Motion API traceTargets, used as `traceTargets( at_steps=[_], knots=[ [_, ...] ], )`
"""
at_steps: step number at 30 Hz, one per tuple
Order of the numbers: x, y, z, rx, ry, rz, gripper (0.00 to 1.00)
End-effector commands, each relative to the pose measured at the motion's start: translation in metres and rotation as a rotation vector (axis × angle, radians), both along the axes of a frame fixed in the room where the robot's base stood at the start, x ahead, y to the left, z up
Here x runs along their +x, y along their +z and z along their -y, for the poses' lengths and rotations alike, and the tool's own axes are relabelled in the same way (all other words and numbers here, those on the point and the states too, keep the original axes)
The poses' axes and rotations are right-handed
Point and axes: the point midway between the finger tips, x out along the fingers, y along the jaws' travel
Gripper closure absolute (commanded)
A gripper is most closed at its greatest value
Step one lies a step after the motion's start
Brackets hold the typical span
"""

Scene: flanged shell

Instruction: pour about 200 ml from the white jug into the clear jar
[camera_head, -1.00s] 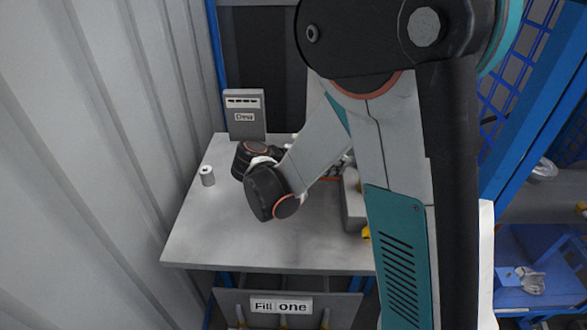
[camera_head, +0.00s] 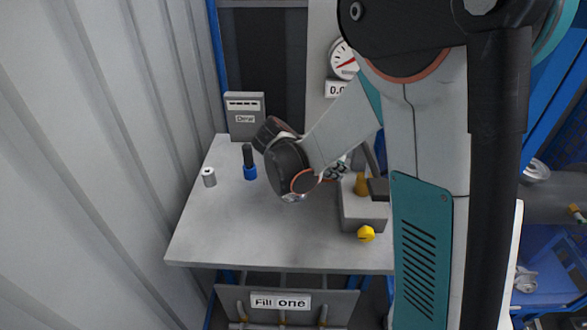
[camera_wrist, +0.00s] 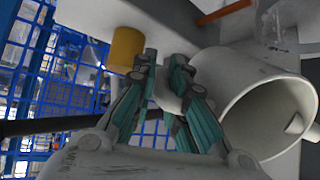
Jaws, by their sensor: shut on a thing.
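The white jug (camera_wrist: 232,78) is at the right of the wrist view, lying over with its open mouth turned toward the lower right. My gripper (camera_wrist: 168,68) has its teal fingers against the jug's near side and is shut on it; the exact grip point is partly hidden. No liquid shows in the jug's mouth. A clear, see-through thing (camera_wrist: 285,18), perhaps the clear jar, is at the top right of the wrist view, beyond the jug. In the head view my gripper (camera_head: 338,168) is partly hidden behind my wrist, and I cannot make out the jug there.
The grey table (camera_head: 225,230) is clear at its front left. A grey cylinder (camera_head: 209,177) and a blue-and-black object (camera_head: 249,165) stand at left. A grey block (camera_head: 364,215) with a yellow cylinder (camera_head: 361,184), and a yellow piece (camera_head: 366,234), are at right. A dial gauge (camera_head: 343,62) is behind.

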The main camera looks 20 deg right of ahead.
Motion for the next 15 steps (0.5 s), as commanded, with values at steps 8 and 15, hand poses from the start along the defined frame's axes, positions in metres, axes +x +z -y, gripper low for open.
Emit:
traceTargets(
  at_steps=[8,15],
  knots=[
    [0.0069,0.0038,0.0042,0.110,0.005,-0.016,1.00],
    [0.0088,0.0015,0.0034,0.143,0.010,-0.024,1.00]
  ],
)
